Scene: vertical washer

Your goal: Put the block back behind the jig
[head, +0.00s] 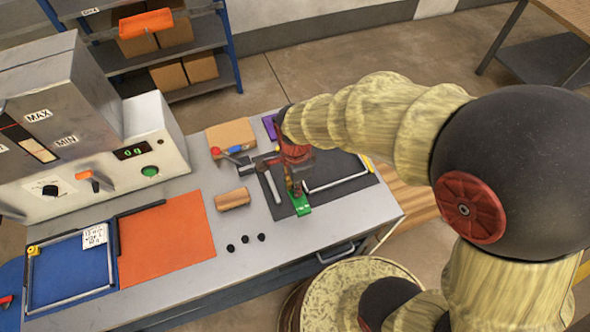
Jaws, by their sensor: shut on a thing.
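My gripper (297,188) points down over the dark mat (277,201) on the right part of the bench. It is shut on a small green block (302,208) at the mat's front edge. The fingers hide part of the block, and I cannot tell whether it touches the mat. A metal angled frame, which looks like the jig (335,184), lies on the same mat just right of my gripper. A similar metal frame (72,299) lies on the blue mat (62,272) at the far left.
A hammer (272,186) lies just left of my gripper. The orange mat (165,240) is bare. A grey machine (70,120) stands at the back left.

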